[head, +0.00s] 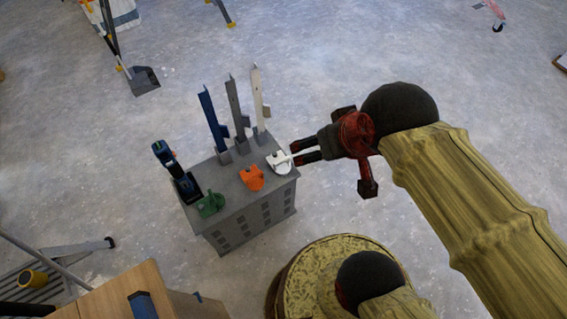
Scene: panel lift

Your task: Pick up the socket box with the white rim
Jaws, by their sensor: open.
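The socket box with the white rim (280,165) sits on the right end of the grey cabinet's top (228,178). An orange one (252,178) and a green one (210,205) sit to its left along the front edge. My gripper (295,153) comes in from the right, its two dark fingers apart and their tips right beside the white piece. A pale part of the white piece reaches toward the fingers. I cannot tell whether they touch or whether it lies between them.
Blue (212,119), grey (237,107) and white (258,95) upright strips stand along the cabinet's back. A dark power tool (172,168) stands at its left end. A wooden box (150,295) is at lower left. The floor (330,50) behind is mostly clear.

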